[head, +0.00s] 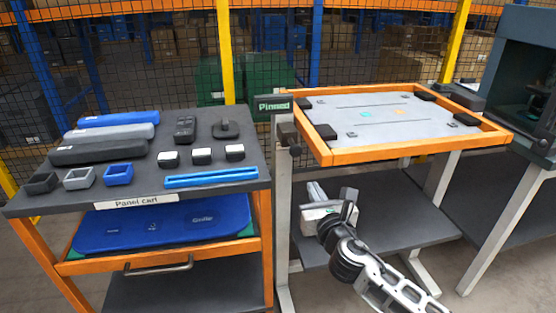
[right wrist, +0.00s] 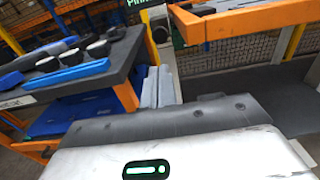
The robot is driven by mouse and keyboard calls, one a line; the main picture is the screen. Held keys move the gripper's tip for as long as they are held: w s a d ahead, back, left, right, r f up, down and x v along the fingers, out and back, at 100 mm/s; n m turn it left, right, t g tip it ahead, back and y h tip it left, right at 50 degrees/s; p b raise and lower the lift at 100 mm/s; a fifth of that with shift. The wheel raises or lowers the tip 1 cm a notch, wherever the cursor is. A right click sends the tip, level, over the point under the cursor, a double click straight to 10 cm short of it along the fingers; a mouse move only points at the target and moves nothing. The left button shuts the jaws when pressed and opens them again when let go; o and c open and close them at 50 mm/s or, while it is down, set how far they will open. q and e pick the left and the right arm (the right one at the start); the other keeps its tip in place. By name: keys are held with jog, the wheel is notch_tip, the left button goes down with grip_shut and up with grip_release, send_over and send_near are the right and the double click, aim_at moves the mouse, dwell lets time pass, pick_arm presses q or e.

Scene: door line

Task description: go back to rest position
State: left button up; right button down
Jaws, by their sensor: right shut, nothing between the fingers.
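My right gripper (head: 317,190) is low in front of the gap between the panel cart (head: 232,197) and the stand with the orange-framed board. Its arm comes in from the lower right. In the right wrist view its grey fingers (right wrist: 160,87) are together with nothing between them. The gripper holds nothing. My left gripper and left arm are not in view.
The panel cart on the left carries blue, grey and black parts, with a blue panel (head: 160,228) in its drawer below. An orange-framed grey board (head: 365,118) stands on the right, over a dark shelf (head: 400,220). A mesh fence (head: 270,40) runs behind.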

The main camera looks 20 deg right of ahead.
jog(key=s+a+f+m+g+y, duration=0.1)
jog(key=s+a+f+m, duration=0.3)
jog(key=s+m, duration=0.4)
jog(key=s+a+f+m+g+y, duration=0.2)
jog(key=s+f+m, duration=0.5)
jog(key=m, duration=0.6)
jog(key=s+a+f+m+g+y, duration=0.2)
jog(key=s+a+f+m+g, duration=0.2)
jog(key=s+m, duration=0.6)
notch_tip(320, 180, down, 2)
jog(key=shift+s+a+f+m, duration=0.25)
jog(key=shift+a+m, duration=0.25)
jog(key=shift+a, duration=0.3)
